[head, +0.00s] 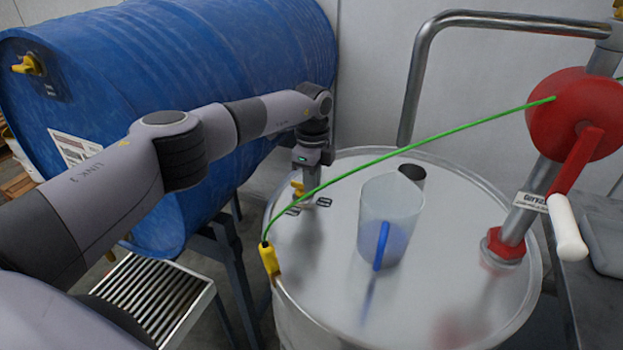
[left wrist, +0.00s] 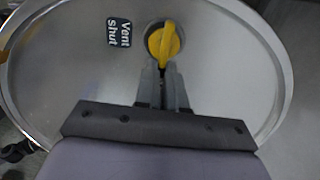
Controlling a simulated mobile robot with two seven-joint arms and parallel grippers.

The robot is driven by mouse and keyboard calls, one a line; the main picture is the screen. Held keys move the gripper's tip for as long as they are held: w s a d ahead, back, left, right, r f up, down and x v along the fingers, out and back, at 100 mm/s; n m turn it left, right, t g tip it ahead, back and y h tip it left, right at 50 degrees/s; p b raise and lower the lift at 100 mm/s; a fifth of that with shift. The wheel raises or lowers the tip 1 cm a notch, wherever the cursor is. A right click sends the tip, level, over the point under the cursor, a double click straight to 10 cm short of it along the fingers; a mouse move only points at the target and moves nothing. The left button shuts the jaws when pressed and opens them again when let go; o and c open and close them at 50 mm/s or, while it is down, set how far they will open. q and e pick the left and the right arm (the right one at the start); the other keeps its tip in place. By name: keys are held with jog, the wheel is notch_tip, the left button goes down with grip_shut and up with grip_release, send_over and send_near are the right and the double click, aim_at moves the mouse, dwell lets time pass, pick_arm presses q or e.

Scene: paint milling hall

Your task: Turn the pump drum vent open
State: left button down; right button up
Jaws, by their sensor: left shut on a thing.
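The steel pump drum (head: 320,270) stands in the middle of the head view, with its lid facing up. A yellow vent handle (head: 297,187) sits on the lid near the far left edge; it also shows in the left wrist view (left wrist: 166,38), over a dark round opening. A label reading "Vent shut" (left wrist: 118,32) is beside the handle. My left gripper (head: 304,195) points down at the vent. In the left wrist view its fingers (left wrist: 162,72) are shut on the near end of the handle, whose tip they partly hide. My right gripper is not in view.
A clear jug with a blue handle (head: 378,215) stands on the lid. A red pump (head: 570,115) with a white-gripped crank is at right. A green cable (head: 400,153) crosses above the lid to a yellow clamp (head: 270,260) on the rim. A blue drum (head: 220,60) lies behind left.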

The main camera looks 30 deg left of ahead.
pick_arm(q)
jog(key=shift+w+a+r, duration=0.1)
jog(key=shift+a, duration=0.05)
dwell(0.4)
jog(key=c, duration=1.2)
grip_release()
jog(key=shift+r+b, duration=0.4)
jog(key=shift+r, duration=3.15)
